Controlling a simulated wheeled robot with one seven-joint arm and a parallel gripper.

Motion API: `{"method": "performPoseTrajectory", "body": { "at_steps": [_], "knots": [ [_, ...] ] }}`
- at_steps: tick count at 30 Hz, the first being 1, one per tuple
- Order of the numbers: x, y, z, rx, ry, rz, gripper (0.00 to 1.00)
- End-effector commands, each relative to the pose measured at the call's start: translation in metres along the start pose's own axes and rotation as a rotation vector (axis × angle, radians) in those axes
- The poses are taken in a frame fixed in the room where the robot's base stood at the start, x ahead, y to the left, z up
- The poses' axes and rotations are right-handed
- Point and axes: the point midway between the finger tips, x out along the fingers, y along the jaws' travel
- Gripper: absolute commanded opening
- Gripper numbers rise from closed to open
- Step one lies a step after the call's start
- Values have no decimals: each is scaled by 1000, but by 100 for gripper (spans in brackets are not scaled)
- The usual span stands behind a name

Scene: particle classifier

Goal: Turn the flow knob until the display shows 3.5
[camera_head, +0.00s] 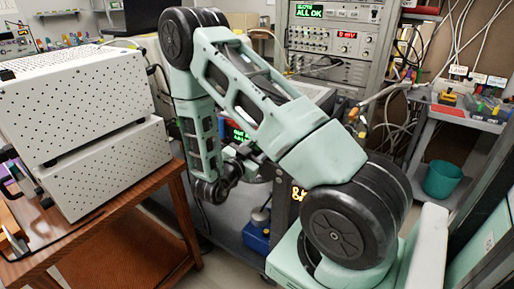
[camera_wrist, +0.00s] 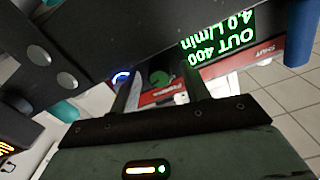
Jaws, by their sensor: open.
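The display (camera_wrist: 218,36) appears upside down in the wrist view and reads "OUT 400" and "4.0 L/min" in green. Its lit green text also shows in part behind my arm in the head view (camera_head: 239,135). My gripper (camera_wrist: 157,77) is open, with one finger on each side of this green part. I cannot tell whether the fingers touch it. In the head view my arm hides most of the panel and the knob.
A blue-lit ring (camera_wrist: 122,76) is beside the left finger, and a red labelled strip (camera_wrist: 165,97) runs close by. A white perforated box (camera_head: 75,125) stands on a wooden table (camera_head: 150,225) at left. A trolley with a teal bin (camera_head: 441,180) is at right.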

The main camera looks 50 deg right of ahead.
Motion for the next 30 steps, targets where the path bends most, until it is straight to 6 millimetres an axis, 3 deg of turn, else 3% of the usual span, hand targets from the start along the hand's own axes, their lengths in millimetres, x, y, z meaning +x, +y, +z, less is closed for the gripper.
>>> {"method": "performPoseTrajectory", "body": {
  "at_steps": [9,14,23,30],
  "knots": [
    [2,0,0,0,0,0,44],
    [2,0,0,0,0,0,2],
    [2,0,-1,-27,0,0,2],
    [2,-1,-2,-153,2,-2,2]
  ]
}}
